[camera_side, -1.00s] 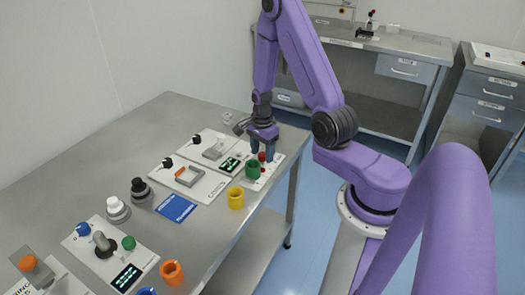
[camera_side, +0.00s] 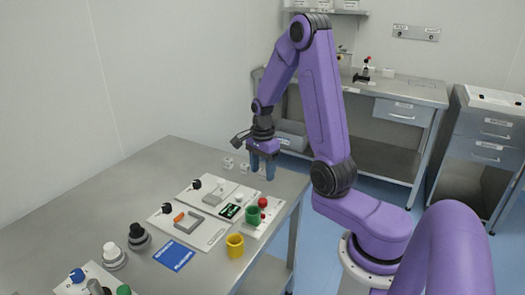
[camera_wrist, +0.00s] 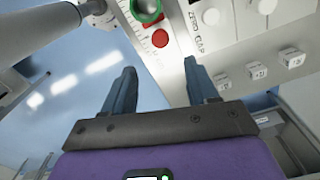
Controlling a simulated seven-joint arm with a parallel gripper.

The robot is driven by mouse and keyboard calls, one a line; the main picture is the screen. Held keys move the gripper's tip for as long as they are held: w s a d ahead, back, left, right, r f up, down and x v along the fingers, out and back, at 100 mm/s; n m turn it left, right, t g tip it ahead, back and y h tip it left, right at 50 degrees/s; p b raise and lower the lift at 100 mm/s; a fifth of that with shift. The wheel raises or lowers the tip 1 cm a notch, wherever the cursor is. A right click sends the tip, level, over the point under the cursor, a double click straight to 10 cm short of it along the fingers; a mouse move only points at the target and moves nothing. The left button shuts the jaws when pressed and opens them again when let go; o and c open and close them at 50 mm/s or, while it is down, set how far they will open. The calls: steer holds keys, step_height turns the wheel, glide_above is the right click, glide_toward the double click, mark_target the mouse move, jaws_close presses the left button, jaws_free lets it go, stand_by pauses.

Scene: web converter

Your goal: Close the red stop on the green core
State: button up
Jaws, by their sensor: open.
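The green core (camera_side: 253,216), a short green cylinder, stands on a pale panel near the table's right edge; it also shows at the top of the wrist view (camera_wrist: 147,10). A round red part (camera_side: 263,202) is right beside it, with more red low between them; I cannot tell which is the stop. In the wrist view a red disc (camera_wrist: 160,38) lies just below the core, apart from its rim in the picture. My gripper (camera_side: 262,174) is open and empty, pointing down, above and behind the core. Its two blue fingers (camera_wrist: 160,78) are spread wide.
A yellow cup (camera_side: 235,246) stands in front of the panel at the table edge. A blue card (camera_side: 174,255), a black-topped knob (camera_side: 138,236) and a white-topped knob (camera_side: 113,256) are to the left. Small white blocks (camera_side: 228,163) sit behind. The table's back left is bare.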

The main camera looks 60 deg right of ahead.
step_height(320, 180, up, 6)
steer(key=shift+r, duration=0.15)
stand_by(0.4)
steer(key=s+a+r+n, duration=0.1)
steer(key=s+a+n, duration=0.1)
steer(key=a+n, duration=0.65)
steer(key=s+a+r+n, duration=0.1)
steer(key=s+a+n, duration=0.1)
steer(key=a+n, duration=0.6)
steer(key=s+a+n, duration=0.2)
steer(key=s+n, duration=0.6)
steer(key=s+a+n, duration=0.3)
steer(key=s+n, duration=0.5)
steer(key=n, duration=0.1)
steer(key=shift+s+r, duration=0.2)
steer(key=shift+s, duration=0.15)
